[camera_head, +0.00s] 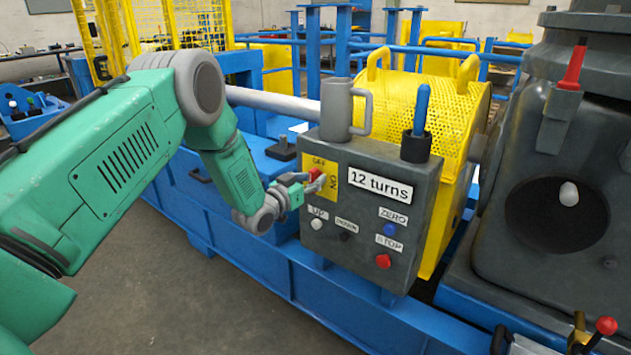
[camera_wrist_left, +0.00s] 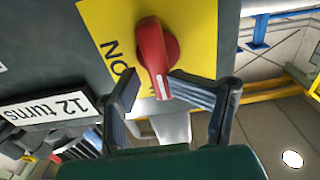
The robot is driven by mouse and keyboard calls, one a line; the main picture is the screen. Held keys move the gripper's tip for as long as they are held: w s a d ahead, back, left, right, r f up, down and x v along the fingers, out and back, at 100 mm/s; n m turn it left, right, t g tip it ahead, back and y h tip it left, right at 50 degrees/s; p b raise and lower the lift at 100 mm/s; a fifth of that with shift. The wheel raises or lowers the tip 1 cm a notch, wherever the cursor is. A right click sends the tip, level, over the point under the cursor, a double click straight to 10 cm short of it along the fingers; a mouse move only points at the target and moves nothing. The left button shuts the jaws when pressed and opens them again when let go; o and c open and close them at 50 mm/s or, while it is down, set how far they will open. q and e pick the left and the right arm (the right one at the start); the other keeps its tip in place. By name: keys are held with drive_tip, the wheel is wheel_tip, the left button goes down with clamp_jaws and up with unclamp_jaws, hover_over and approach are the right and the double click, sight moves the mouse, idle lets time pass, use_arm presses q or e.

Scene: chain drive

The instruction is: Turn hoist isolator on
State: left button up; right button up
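The red isolator knob (camera_head: 315,174) sits on a yellow plate (camera_head: 341,206) marked OFF and ON, on a grey control box (camera_head: 424,192). In the left wrist view the knob (camera_wrist_left: 151,44) has a white-marked handle pointing down the picture, between the fingertips. My left gripper (camera_head: 301,186) is at the knob. In the left wrist view its fingers (camera_wrist_left: 158,92) are apart, one on each side of the handle tip. The right finger is very close to the handle; I cannot tell whether it touches. My right gripper is not in view.
The box has a "12 turns" sign (camera_head: 380,186), a blue button (camera_head: 389,228), a red stop button (camera_head: 383,261) and a white button (camera_head: 316,224). A grey mug (camera_head: 337,110) and a holder with a blue handle (camera_head: 416,146) stand on top. A blue frame (camera_head: 275,266) runs below.

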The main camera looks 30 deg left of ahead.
use_arm(q)
drive_tip(key=shift+w+a+f, duration=0.55)
drive_tip(key=shift+a+f, duration=0.1)
drive_tip(key=shift+a, duration=0.05)
drive_tip(key=shift+d+r, duration=0.5)
drive_tip(key=shift+d, duration=0.4)
drive_tip(key=c, duration=0.3)
drive_tip(key=shift+s+d+r, duration=0.1)
drive_tip(key=shift+s+d, duration=0.05)
drive_tip(key=shift+d, duration=0.15)
clamp_jaws()
drive_tip(key=shift+a+f, duration=0.2)
drive_tip(key=shift+a, duration=0.4)
drive_tip(key=shift+d+m, duration=0.45)
drive_tip(key=shift+m, duration=0.25)
drive_tip(key=m+p, duration=0.1)
drive_tip(key=m, duration=0.2)
drive_tip(key=shift+f, duration=0.1)
drive_tip(key=m, duration=0.8)
drive_tip(key=f+m+b, duration=0.1)
drive_tip(key=m, duration=0.4)
drive_tip(key=shift+s+d+f, duration=0.1)
drive_tip(key=shift+d, duration=0.15)
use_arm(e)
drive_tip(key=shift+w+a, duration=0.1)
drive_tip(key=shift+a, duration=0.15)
use_arm(q)
drive_tip(key=shift+m, duration=0.3)
